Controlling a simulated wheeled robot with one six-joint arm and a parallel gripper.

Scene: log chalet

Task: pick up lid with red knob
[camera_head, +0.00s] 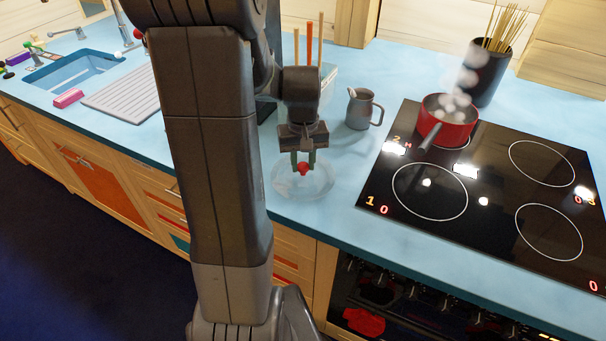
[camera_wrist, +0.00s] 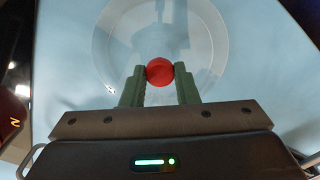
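The clear glass lid (camera_head: 290,187) with its red knob (camera_head: 303,169) is at the counter's front part, left of the hob. Whether it touches the counter I cannot tell. My gripper (camera_head: 304,163) points down over it, with a green finger on each side of the knob. In the wrist view, the red knob (camera_wrist: 160,72) sits between the fingertips of my gripper (camera_wrist: 160,76), and both fingers appear to touch it. The round glass of the lid (camera_wrist: 205,40) spreads out beyond the knob.
A steaming red pot (camera_head: 449,121) stands on the black hob (camera_head: 490,185) at right. A grey jug (camera_head: 362,108) stands just behind the lid. A dark spaghetti holder (camera_head: 485,75) is farther back. A sink (camera_head: 75,70) is at left.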

